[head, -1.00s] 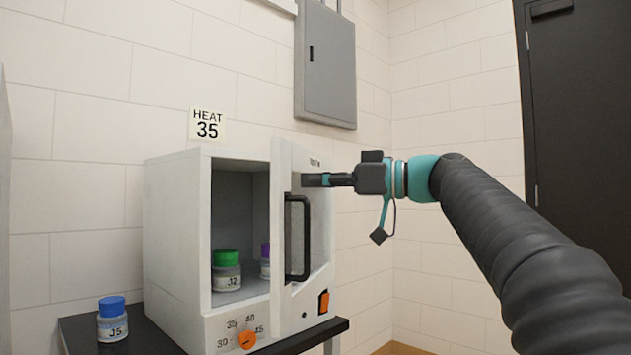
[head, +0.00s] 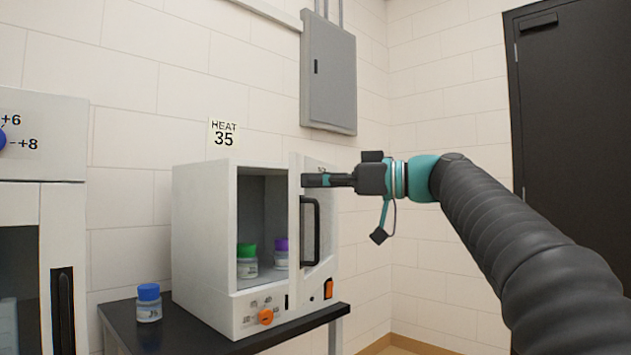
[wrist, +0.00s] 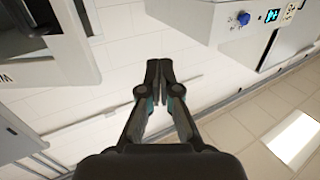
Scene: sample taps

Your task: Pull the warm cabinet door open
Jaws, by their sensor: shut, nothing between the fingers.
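The warm cabinet (head: 203,245) is a white box with an orange dial on a dark bench. Its door (head: 295,215) is swung partly open toward me, with a black bar handle (head: 317,232) on its outer face. A green-capped jar (head: 247,262) and a purple-capped jar (head: 281,255) stand inside. My gripper (head: 306,180) is shut and empty. In the head view its fingertips overlap the upper door near the free edge, above the handle; I cannot tell if they touch it. In the wrist view the closed fingertips (wrist: 158,66) hold nothing.
A blue-capped jar (head: 149,302) stands on the bench (head: 125,322) left of the cabinet. Another white cabinet (head: 45,185) is at the left edge. A grey wall box (head: 330,75) hangs above, and a dark room door (head: 575,110) is at the right.

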